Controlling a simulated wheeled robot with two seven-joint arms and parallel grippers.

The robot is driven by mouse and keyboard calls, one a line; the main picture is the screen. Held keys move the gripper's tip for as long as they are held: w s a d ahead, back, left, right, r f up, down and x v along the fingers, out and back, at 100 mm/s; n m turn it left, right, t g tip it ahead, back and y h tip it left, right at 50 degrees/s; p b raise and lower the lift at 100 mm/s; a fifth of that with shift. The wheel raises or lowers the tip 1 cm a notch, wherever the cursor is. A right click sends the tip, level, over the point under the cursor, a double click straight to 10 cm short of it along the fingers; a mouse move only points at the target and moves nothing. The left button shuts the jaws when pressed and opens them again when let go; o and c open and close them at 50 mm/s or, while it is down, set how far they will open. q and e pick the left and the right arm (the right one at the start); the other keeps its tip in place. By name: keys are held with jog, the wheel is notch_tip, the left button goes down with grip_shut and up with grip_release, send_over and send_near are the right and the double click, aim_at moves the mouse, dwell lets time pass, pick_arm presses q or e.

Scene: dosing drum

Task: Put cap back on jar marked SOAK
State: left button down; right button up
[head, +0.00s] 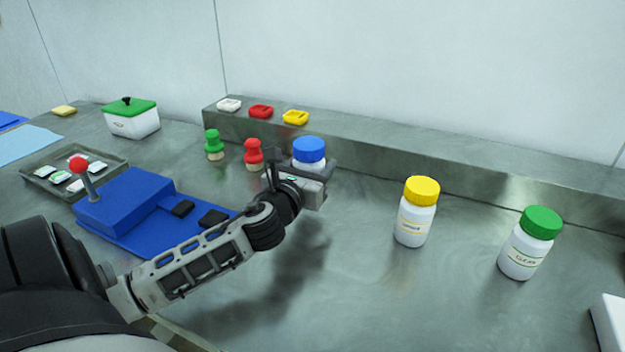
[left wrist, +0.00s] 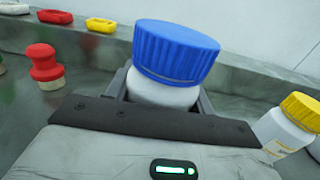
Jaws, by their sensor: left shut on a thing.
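A white jar (left wrist: 163,94) with a ribbed blue cap (left wrist: 177,52) stands between the fingers of my left gripper (head: 309,172). The blue cap (head: 309,149) sits on top of the jar; I cannot tell how firmly. My left gripper is shut on the jar's body below the cap. The jar's label is hidden, so I cannot read SOAK on it. A yellow-capped white jar (head: 414,226) stands to the right, its label too small to read surely. A green-capped jar (head: 521,256), apparently marked CLEAN, stands further right. My right gripper is not in view.
A red stamp-like piece (head: 253,153) and a green one (head: 213,145) stand left of the gripper. A blue box with a red-knobbed lever (head: 125,200) and a grey tray (head: 117,157) lie further left. A ledge (head: 365,152) runs behind. The metal counter is clear at front centre.

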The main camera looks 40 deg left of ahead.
pick_arm(q)
jog(key=shift+w+a+f+b, duration=0.1)
jog(key=shift+f+b, duration=0.2)
jog(key=shift+f, duration=0.65)
jog(key=shift+w+a+f+b, duration=0.1)
jog(key=shift+f+b, duration=0.15)
jog(key=shift+f, duration=0.65)
jog(key=shift+f, duration=0.15)
jog(key=c, duration=0.6)
grip_release()
jog(key=shift+o, duration=0.2)
